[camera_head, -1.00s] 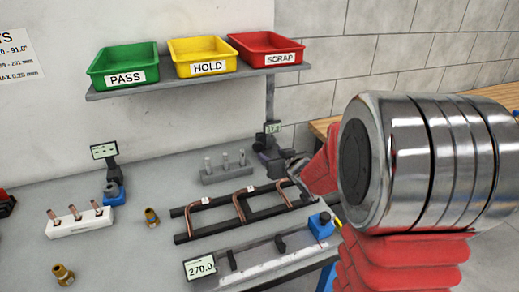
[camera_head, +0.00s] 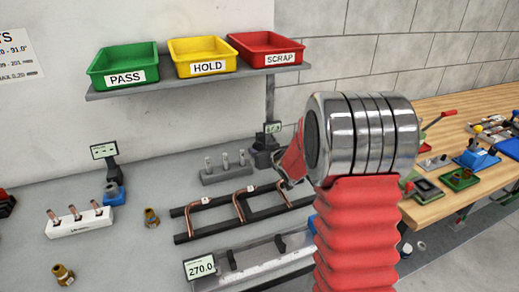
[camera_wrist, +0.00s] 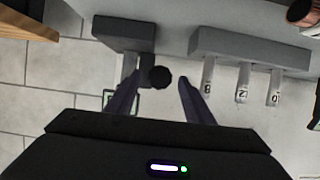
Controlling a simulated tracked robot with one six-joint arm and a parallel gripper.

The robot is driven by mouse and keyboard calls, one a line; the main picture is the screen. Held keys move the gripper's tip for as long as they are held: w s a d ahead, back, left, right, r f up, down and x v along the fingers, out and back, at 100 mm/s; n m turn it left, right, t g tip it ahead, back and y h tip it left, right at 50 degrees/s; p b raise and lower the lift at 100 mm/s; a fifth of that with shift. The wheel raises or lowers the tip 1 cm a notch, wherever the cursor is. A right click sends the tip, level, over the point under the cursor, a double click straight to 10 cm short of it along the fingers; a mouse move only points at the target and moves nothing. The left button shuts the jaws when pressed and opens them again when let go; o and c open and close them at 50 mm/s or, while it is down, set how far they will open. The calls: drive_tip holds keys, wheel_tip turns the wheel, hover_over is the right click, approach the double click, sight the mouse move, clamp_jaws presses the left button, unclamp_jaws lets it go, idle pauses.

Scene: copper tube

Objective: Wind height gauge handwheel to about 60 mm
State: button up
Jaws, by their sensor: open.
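The height gauge (camera_head: 264,143) is a dark upright stand with a small display (camera_head: 272,128) at the back right of the grey bench. Its digits are too small to read surely. In the wrist view, its round black handwheel (camera_wrist: 159,78) lies between my two fingertips, with a gap visible on the right side. Contact on the left is unclear. My gripper (camera_wrist: 160,84) is open around the handwheel. In the head view, my gripper (camera_head: 283,180) is small and partly hidden by my red-sleeved arm, just in front of the gauge.
A grey block with several pins (camera_head: 226,170) stands left of the gauge. A dark rack with bent copper tubes (camera_head: 240,210) lies in front. A shelf above carries green (camera_head: 124,66), yellow (camera_head: 202,55) and red (camera_head: 266,46) bins. A wooden bench (camera_head: 435,205) stands at right.

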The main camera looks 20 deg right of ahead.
sight(259, 148)
drive_tip(key=shift+x, duration=1.5)
drive_tip(key=shift+c, duration=0.2)
drive_tip(key=c, duration=0.9)
